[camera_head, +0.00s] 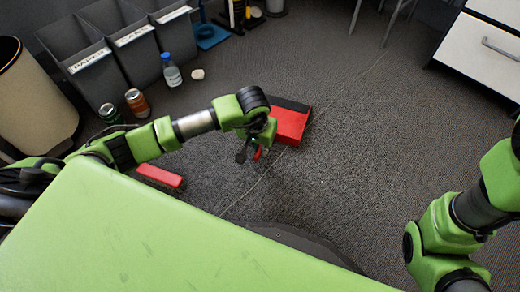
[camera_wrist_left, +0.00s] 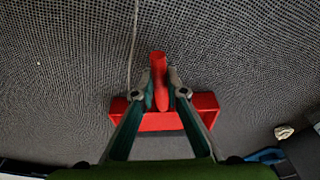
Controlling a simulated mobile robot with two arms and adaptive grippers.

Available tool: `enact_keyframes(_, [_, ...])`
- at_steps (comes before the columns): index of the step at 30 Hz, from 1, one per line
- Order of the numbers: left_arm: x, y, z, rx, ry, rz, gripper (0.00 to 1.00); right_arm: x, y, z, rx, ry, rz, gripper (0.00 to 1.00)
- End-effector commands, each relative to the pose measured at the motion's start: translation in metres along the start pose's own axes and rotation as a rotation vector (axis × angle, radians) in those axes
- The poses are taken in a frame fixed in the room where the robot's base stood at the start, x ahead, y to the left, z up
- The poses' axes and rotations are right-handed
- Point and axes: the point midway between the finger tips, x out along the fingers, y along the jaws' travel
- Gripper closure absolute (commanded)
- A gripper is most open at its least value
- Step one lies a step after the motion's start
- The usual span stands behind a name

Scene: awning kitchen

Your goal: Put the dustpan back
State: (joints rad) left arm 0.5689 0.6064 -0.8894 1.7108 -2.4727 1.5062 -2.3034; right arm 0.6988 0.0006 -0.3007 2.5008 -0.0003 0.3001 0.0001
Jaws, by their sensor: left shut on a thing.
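The red dustpan (camera_head: 290,124) with a dark edge is right of my left gripper in the head view. My left gripper (camera_head: 252,149) is shut on its red handle, whose end shows below the fingers. In the left wrist view the handle (camera_wrist_left: 159,62) stands between the two fingers of the left gripper (camera_wrist_left: 160,88), and the wide red pan (camera_wrist_left: 160,122) lies behind them. I cannot tell whether the pan touches the floor. My right arm shows at the right of the head view, but its gripper is out of the frame.
A red bar-shaped thing (camera_head: 160,176) lies on the floor. Grey labelled bins (camera_head: 90,62), cans (camera_head: 137,102) and a bottle (camera_head: 172,74) stand upper left. A blue-based object (camera_head: 210,36) stands behind. A white cabinet (camera_head: 485,50) is upper right. The middle carpet is mostly clear.

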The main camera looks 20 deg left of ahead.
Motion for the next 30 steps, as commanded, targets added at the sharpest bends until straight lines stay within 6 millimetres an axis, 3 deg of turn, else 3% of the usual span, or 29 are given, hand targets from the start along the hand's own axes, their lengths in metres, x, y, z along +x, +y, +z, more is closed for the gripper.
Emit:
enact_keyframes(4, [0.002, 0.0, 0.0, 0.0, 0.002, 0.0, 1.0, -0.001, 0.0, -0.001, 0.0, 0.001, 0.0, 0.6])
enact_keyframes(5, [0.001, 0.0, 0.001, 0.0, -0.001, -0.001, 0.8, 0.0, 0.0, -0.001, 0.0, 0.001, 0.0, 0.6])
enact_keyframes(6, [0.001, 0.0, 0.001, 0.0, -0.001, 0.0, 0.71, 0.0, 0.0, 0.0, 0.0, 0.001, 0.0, 0.6])
enact_keyframes(19, [-0.006, 0.0, -0.001, 0.0, 0.0, 0.0, 0.71, 0.005, 0.001, 0.002, 0.0, 0.001, 0.0, 0.6])
enact_keyframes(30, [-0.073, -0.001, -0.002, 0.001, 0.002, -0.002, 0.71, 0.054, 0.011, 0.019, -0.001, 0.001, 0.0, 0.6])
